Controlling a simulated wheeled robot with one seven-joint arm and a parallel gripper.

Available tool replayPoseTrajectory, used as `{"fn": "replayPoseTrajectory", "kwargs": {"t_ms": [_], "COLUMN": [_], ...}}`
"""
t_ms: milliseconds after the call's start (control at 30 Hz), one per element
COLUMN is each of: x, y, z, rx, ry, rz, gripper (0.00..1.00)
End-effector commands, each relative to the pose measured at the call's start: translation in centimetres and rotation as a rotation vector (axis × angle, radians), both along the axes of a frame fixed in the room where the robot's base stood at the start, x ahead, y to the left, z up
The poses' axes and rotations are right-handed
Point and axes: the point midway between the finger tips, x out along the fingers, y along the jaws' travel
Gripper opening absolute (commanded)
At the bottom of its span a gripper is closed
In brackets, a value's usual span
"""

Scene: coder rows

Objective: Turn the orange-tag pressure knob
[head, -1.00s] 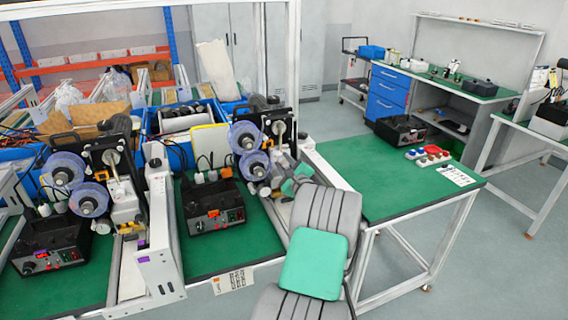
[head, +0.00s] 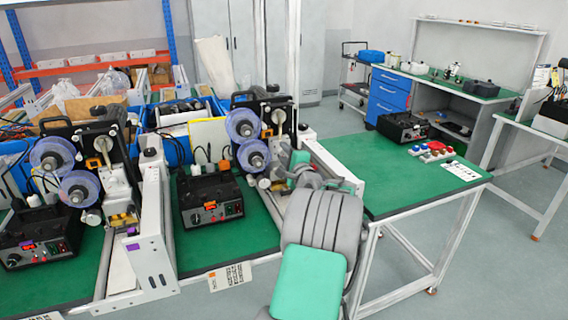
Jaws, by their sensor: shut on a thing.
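My grey arm with green pads reaches up from the bottom to the right side of this coder. My gripper (head: 277,180) is at the coder's lower right, below and right of the reels, small and partly covered by my own wrist. It is shut on a small part there, which looks like the pressure knob; the knob itself is mostly hidden, so its angle cannot be told.
A second coder (head: 88,170) and a purple-tagged white rail (head: 150,240) stand to the left. A white rail (head: 335,165) runs close to my wrist. The green table (head: 395,190) on the right is mostly bare, with small red and blue parts (head: 430,150).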

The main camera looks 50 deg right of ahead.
Motion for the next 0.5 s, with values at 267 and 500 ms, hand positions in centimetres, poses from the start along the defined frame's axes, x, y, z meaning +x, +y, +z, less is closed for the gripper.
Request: {"fn": "replayPoseTrajectory", "kwargs": {"t_ms": [267,500], "x": [-0.02,-0.02], "y": [0.00,0.01], "z": [-0.70,-0.74], "rx": [-0.228,-0.423], "ry": [0.133,0.250], "rz": [0.000,0.000], "gripper": [0.00,0.00]}}
